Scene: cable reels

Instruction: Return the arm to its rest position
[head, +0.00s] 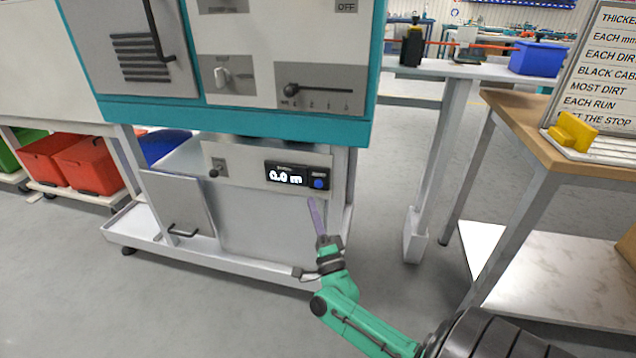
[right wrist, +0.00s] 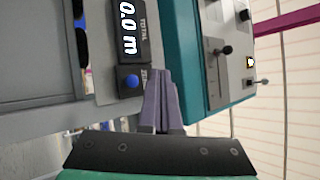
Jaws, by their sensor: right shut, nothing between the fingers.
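My right arm is green and reaches in from the lower right of the head view. Its gripper (head: 312,203) has purple-grey fingers, shut and empty, pointing up just below the counter panel. The counter display (head: 287,174) reads 0.0 m and has a blue button (head: 319,183) at its right. In the right wrist view the shut fingers (right wrist: 160,75) lie close together beside the blue button (right wrist: 132,81). The fingertips look apart from the button, though the exact gap is hard to judge. My left gripper is not in view.
The teal and grey machine (head: 240,121) stands ahead, with a lever and knob. A wooden table (head: 520,130) with a sign board (head: 600,75) stands at right. Red crates (head: 88,163) sit on low trolleys at left. Open floor (head: 200,310) lies in front.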

